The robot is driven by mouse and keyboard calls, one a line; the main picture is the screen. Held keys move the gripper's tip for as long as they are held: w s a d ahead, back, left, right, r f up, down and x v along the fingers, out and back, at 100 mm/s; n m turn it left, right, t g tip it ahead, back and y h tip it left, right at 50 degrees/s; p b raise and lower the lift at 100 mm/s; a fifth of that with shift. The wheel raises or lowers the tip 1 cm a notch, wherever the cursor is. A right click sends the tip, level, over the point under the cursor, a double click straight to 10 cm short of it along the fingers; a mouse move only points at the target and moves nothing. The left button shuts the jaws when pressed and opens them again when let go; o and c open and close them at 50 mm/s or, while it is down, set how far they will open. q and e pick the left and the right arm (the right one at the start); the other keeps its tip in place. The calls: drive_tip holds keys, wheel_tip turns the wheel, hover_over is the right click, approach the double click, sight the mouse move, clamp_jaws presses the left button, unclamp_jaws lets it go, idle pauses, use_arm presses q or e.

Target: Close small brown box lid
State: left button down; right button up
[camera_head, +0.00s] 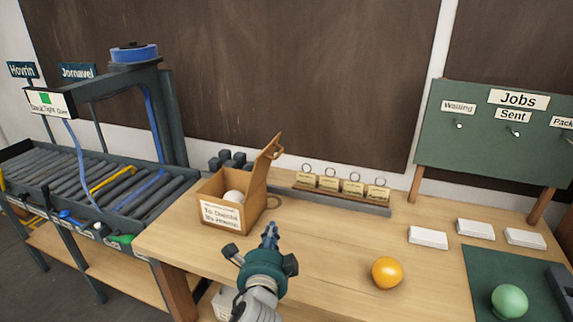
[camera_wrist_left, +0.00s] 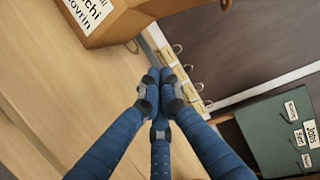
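The small brown box (camera_head: 222,212) stands on the wooden table with a white label on its front. Its lid (camera_head: 262,167) stands up, hinged at the right side, so the box is open. A round white thing (camera_head: 234,197) shows inside. My left gripper (camera_head: 270,230) is in front of the box, to its lower right, apart from it. In the left wrist view its blue fingers (camera_wrist_left: 160,75) are together at the tips with nothing seen between them. The box (camera_wrist_left: 130,22) shows at the top left there. My right gripper is not in view.
A tag rack (camera_head: 340,193) stands behind, right of the box. An orange ball (camera_head: 387,272), white card stacks (camera_head: 428,237) and a green ball (camera_head: 509,301) on a green mat (camera_head: 484,264) lie to the right. A roller conveyor (camera_head: 100,185) is at the left. The table's middle is clear.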

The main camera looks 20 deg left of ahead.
use_arm(q)
drive_tip(key=w+d+r+m+t+h, duration=0.1)
drive_tip(key=w+d+r+m+t, duration=0.25)
drive_tip(key=w+r+m, duration=0.4)
drive_tip(key=w+a+r+n+p, duration=0.1)
drive_tip(key=w+a+r+p, duration=0.2)
drive_tip(key=w, duration=0.4)
drive_tip(key=shift+w+a+r+n+p, duration=0.25)
drive_tip(key=shift+a+r+n+p, duration=0.1)
drive_tip(key=shift+a+p, duration=0.25)
drive_tip(key=shift+a+r, duration=0.1)
